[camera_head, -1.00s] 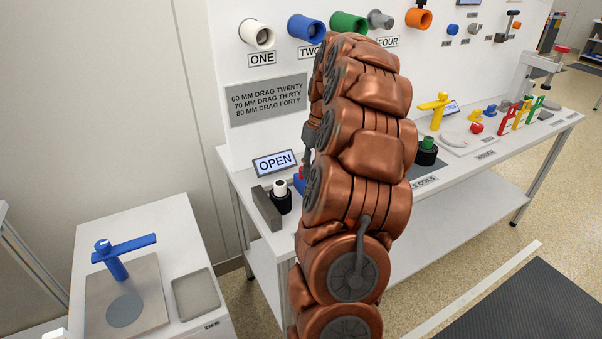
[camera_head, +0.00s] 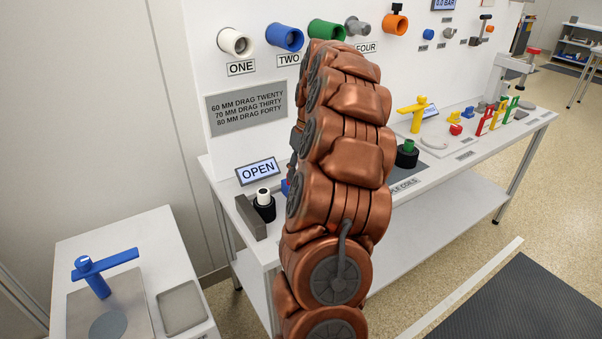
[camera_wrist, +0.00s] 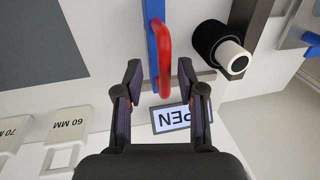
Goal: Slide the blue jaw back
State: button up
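The blue jaw (camera_wrist: 154,45) shows in the wrist view as a narrow blue bar with a red handle (camera_wrist: 166,60) on it. In the head view only a small bit of the blue jaw (camera_head: 286,187) shows, at the left edge of my arm. My gripper (camera_wrist: 160,78) is open, with the red handle in the gap between its fingers in the picture; I see no contact. A black coil with a white core (camera_wrist: 222,50) stands right of the jaw, beside a grey block (camera_wrist: 262,20). In the head view my arm hides the gripper and the handle.
A display reading OPEN (camera_head: 257,171) stands behind the jaw and shows upside down close past my fingers in the wrist view (camera_wrist: 170,118). Blocks, one marked 60 MM (camera_wrist: 68,128), lie at lower left there. A second coil (camera_head: 407,155) stands right of my arm.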

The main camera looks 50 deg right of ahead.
notch_tip(320, 180, up, 7)
jog(key=d, duration=0.1)
jog(key=shift+s+d+r, duration=0.15)
jog(key=shift+s, duration=0.1)
dwell(0.3)
dwell(0.7)
